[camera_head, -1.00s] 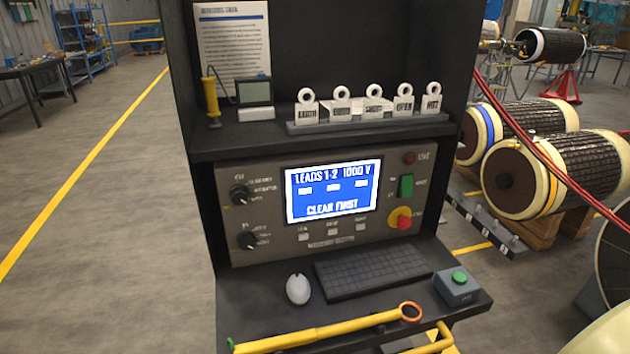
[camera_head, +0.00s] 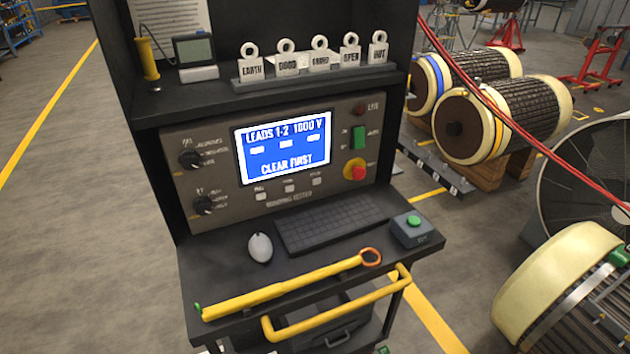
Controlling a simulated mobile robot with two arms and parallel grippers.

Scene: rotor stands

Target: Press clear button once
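The winding tester panel (camera_head: 205,228) stands in a dark cabinet. Its blue screen (camera_head: 285,147) reads "LEADS 1-2 1000 V" and "CLEAR FIRST". Neither of my grippers is in view.
A keyboard (camera_head: 333,221), a white mouse (camera_head: 260,247) and a yellow stick with an orange ring (camera_head: 290,287) lie on the lower shelf. A yellow handle (camera_head: 335,316) juts out in front. Rotors (camera_head: 512,118) stand at the right; a red cable crosses there. Floor at left is clear.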

